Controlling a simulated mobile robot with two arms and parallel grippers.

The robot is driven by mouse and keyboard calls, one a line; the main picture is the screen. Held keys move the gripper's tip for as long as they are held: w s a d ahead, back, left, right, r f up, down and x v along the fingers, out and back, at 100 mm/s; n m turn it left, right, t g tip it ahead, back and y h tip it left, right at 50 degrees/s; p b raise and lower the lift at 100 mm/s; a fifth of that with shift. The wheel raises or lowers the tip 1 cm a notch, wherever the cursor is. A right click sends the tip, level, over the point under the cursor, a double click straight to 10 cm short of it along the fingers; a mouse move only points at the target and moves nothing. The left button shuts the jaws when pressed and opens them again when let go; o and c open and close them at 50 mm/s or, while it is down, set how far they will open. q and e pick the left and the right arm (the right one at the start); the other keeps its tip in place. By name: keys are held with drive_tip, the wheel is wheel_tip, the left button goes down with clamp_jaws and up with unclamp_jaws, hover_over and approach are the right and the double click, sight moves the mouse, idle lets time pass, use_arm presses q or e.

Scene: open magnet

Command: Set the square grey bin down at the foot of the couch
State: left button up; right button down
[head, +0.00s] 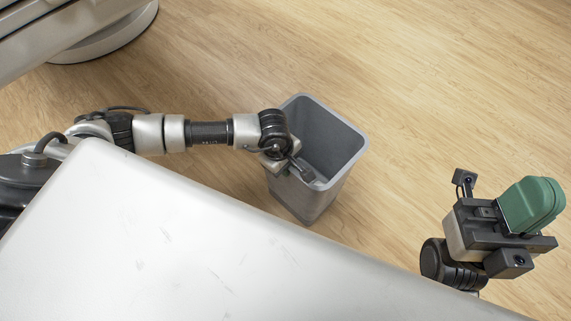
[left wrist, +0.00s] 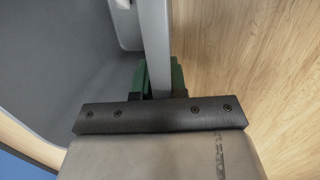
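The square grey bin (head: 343,152) is upright and open at the top, in the middle of the head view. I cannot tell whether its bottom touches the floor. My left gripper (head: 296,172) is at its near left rim. In the left wrist view the green fingers (left wrist: 160,78) sit on either side of the bin's wall (left wrist: 156,40), shut on it. My right gripper (head: 531,205) is at the lower right, away from the bin, its green fingers together with nothing seen between them. I cannot identify the couch for certain.
A pale structure (head: 75,25) with a round base (head: 110,42) stands at the upper left of the head view. The wooden floor (head: 420,70) is clear behind and to the right of the bin.

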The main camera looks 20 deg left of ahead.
use_arm(q)
drive_tip(key=o, duration=0.3)
drive_tip(key=shift+o, duration=0.2)
drive_tip(key=shift+r, duration=0.15)
